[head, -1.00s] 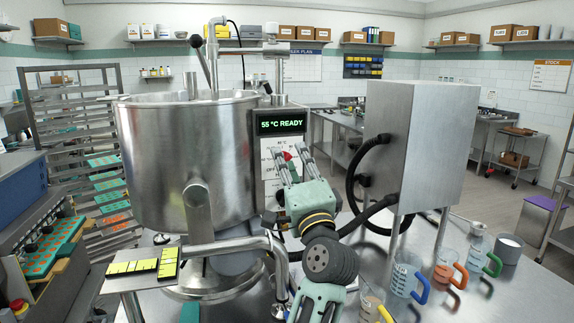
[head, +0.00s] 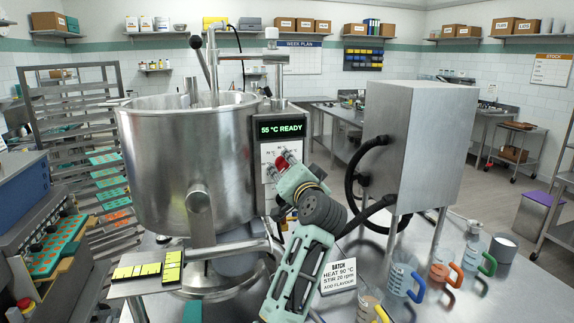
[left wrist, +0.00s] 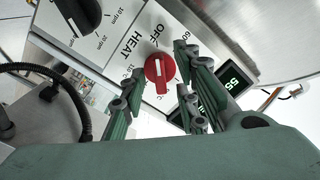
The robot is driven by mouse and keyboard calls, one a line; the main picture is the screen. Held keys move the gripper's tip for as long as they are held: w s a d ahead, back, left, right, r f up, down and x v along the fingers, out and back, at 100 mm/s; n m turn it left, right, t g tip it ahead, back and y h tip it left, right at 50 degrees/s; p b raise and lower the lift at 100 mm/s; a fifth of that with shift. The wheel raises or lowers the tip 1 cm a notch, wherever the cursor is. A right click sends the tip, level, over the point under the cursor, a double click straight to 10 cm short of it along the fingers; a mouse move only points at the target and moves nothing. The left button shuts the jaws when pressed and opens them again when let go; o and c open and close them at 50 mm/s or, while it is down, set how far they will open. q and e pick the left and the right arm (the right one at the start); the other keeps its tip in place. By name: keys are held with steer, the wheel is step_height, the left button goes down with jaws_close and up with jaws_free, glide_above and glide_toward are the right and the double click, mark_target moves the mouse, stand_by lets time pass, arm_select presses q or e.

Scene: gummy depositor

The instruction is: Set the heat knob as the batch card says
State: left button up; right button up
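The red heat knob (left wrist: 160,75) sits on the white panel below the word HEAT in the left wrist view. The knob also shows in the head view (head: 283,158), partly hidden by my gripper. My left gripper (left wrist: 156,76) is open, with its fingers on either side of the knob; I cannot tell whether they touch it. The gripper also shows in the head view (head: 285,166). The batch card (head: 338,275) reads HEAT 90 °C, STIR 20 rpm, ADD FLAVOUR. The display (head: 282,128) reads 55 °C READY. My right gripper is out of view.
A black knob (left wrist: 78,14) with rpm marks is beside the heat knob. The large steel kettle (head: 185,160) stands to the left, a steel cabinet (head: 415,140) with black hoses to the right. Jugs with coloured handles (head: 400,280) stand on the table.

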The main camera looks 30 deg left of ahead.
arm_select(q)
steer(key=shift+c, duration=0.5)
jaws_close()
